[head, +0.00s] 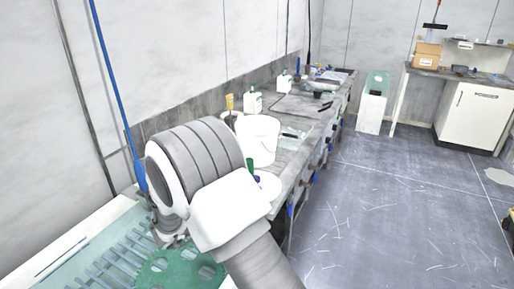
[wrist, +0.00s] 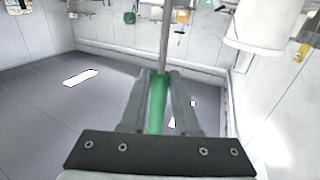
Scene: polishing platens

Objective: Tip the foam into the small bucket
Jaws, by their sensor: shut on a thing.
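My gripper (wrist: 160,82) is shut on a green handle (wrist: 158,100) in the wrist view. A thin grey shaft (wrist: 165,35) runs up from the handle and leaves the top of the picture, so the tool's far end is hidden. A white bucket (head: 257,140) stands on the bench beyond my arm in the head view. A white bucket also shows at the upper right of the wrist view (wrist: 262,28), apart from the gripper. In the head view my arm hides most of the gripper; a bit of green (head: 250,166) shows before the bucket. I cannot make out any foam.
The long grey bench (head: 300,105) carries white bottles (head: 252,103), a yellow-handled item (head: 230,102) and small tools. A green perforated disc (head: 165,272) lies at the lower left. A cardboard box (head: 427,55) stands on a far table.

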